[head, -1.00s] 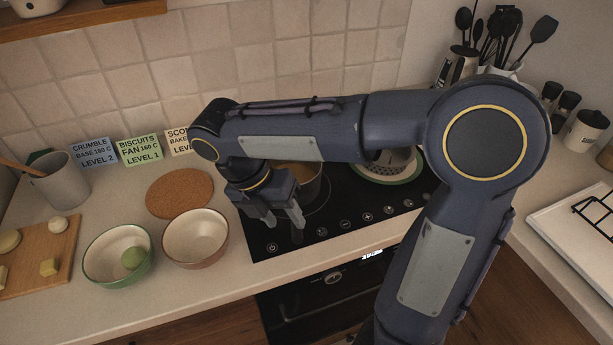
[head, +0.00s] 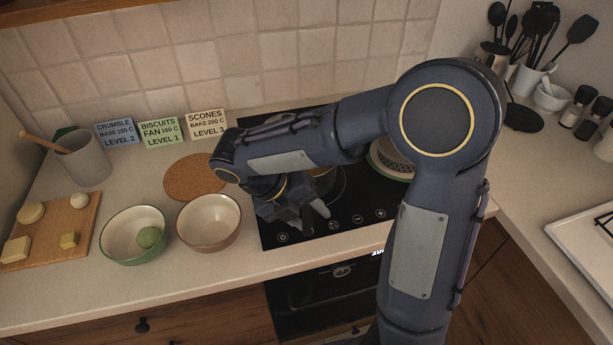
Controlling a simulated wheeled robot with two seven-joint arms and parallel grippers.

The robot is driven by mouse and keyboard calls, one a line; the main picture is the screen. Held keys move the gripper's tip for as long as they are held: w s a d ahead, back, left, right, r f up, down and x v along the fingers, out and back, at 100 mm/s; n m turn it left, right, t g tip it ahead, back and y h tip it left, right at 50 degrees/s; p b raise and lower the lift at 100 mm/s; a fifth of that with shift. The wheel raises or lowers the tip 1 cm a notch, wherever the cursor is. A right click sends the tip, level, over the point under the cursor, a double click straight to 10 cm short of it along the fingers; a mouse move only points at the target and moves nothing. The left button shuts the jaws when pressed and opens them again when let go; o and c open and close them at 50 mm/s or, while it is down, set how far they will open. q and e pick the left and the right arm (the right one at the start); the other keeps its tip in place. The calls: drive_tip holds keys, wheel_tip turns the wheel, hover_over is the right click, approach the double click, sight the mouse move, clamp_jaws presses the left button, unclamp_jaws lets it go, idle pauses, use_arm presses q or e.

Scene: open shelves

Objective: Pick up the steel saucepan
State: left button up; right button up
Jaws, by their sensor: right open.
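The steel saucepan (head: 325,184) stands on the black hob (head: 352,205). It is mostly hidden behind my right forearm and wrist; only a small part of it shows. Its handle cannot be clearly made out. My right gripper (head: 315,219) is over the front left part of the hob, in front of the saucepan, with its fingers pointing down and towards the front. It is open, and nothing is seen held in it. My left gripper is out of view.
A cream bowl (head: 208,223) and a green-rimmed bowl (head: 133,235) stand left of the hob, near a cork mat (head: 194,178). Recipe cards lean at the wall.

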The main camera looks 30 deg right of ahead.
clamp_jaws()
drive_tip(key=shift+r, duration=0.15)
idle(0.4)
